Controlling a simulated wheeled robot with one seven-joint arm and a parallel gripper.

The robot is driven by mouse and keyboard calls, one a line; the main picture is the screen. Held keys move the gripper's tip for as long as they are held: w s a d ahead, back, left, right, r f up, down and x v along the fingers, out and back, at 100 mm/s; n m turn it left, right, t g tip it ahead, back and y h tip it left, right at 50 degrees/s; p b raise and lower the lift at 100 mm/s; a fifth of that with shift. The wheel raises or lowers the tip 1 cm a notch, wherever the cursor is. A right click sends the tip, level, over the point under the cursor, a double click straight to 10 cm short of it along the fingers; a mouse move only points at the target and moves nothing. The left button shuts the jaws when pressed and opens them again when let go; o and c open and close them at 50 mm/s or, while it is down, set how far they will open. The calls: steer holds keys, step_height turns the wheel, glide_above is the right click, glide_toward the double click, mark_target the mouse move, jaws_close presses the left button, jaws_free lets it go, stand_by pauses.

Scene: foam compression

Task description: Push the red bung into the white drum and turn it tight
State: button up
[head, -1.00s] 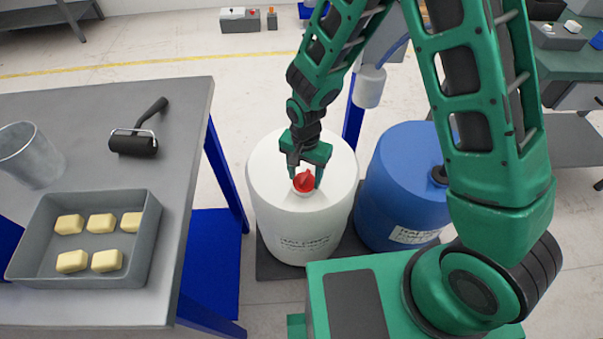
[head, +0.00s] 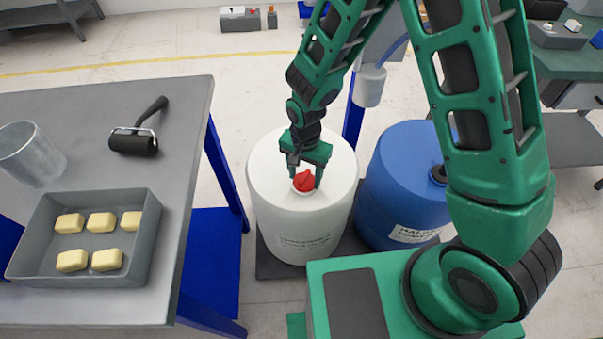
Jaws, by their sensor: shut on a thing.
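The white drum (head: 297,226) stands upright on a dark base, with printed text on its side. The red bung (head: 304,180) is at the opening in the drum's top, toward the near side. My gripper (head: 305,177) comes down from above and is shut on the red bung, one finger on each side of it. A pale ring shows around the bung's lower edge. How deep the bung sits in the opening is hard to tell at this size.
A blue drum (head: 400,185) stands close on the right. Open floor lies behind the drums.

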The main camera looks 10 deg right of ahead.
stand_by(0.4)
steer(key=m, duration=0.6)
steer(key=shift+m, duration=0.3)
steer(key=shift+m, duration=0.4)
steer(key=o, duration=1.2)
